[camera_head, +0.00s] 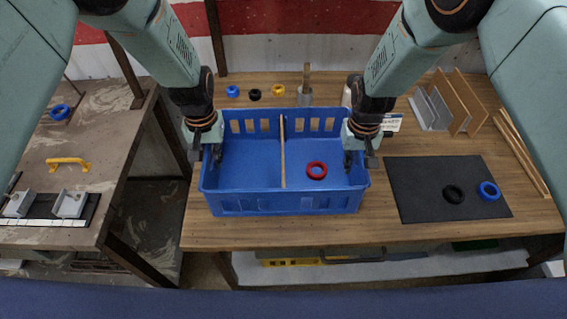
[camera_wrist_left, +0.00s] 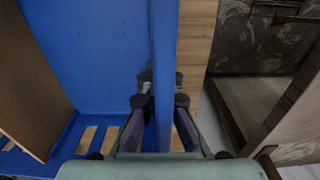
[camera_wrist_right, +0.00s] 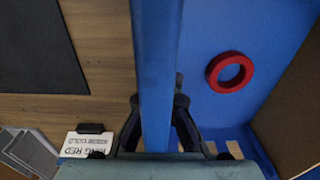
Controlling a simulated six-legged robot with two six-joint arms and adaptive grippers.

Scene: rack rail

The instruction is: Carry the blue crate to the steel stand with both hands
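The blue crate (camera_head: 280,202) is on the wooden table, with a thin divider (camera_head: 283,155) across its inside and a red ring (camera_head: 316,170) in its right compartment. My left gripper (camera_head: 207,153) straddles the crate's left wall; the left wrist view (camera_wrist_left: 163,88) shows its fingers closed against both faces. My right gripper (camera_head: 361,158) straddles the right wall the same way, and the right wrist view (camera_wrist_right: 158,100) shows the wall between its fingers. A brown-topped stand with dark metal legs (camera_head: 115,130) is at the left; I cannot tell that it is steel.
A dark mat (camera_head: 420,205) with a black ring (camera_head: 453,194) and blue ring (camera_head: 489,190) lies right of the crate. Several small rings lie behind it. Boards (camera_head: 465,100) stand at the back right. The stand carries a yellow handle (camera_head: 68,162) and metal parts. A gap separates stand and table.

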